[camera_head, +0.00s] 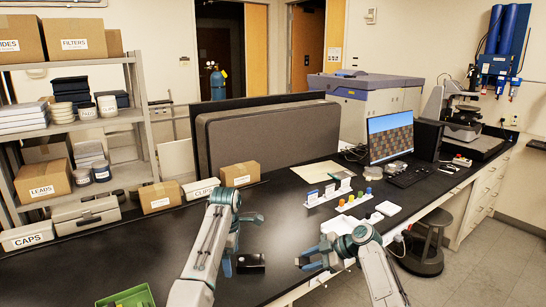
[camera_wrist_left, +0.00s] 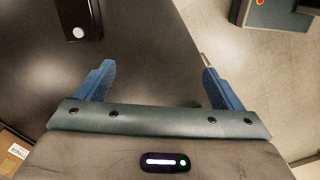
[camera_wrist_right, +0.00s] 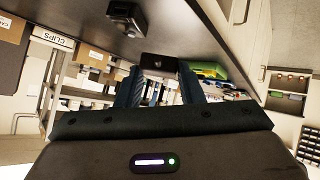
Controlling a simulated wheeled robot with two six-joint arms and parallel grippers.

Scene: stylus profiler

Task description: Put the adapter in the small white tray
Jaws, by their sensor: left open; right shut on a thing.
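My right gripper (camera_head: 306,260) is over the front of the black bench. In the right wrist view its fingers (camera_wrist_right: 160,72) close on a small dark block (camera_wrist_right: 160,62) with a pale spot. It may be the adapter; its shape is mostly hidden. My left gripper (camera_wrist_left: 155,78) is open and empty, with its fingers wide apart. A black block (camera_head: 250,262) lies on the bench between the arms. A black block with a white round spot also shows in the left wrist view (camera_wrist_left: 76,18).
A white rack with coloured caps (camera_head: 352,203) and cards (camera_head: 312,196) stand mid-bench. A green tray (camera_head: 128,298) is at the front left. Cardboard boxes (camera_head: 160,197) and a grey panel (camera_head: 265,140) line the back. A monitor (camera_head: 391,136) stands right. The bench's front edge is close to my right arm.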

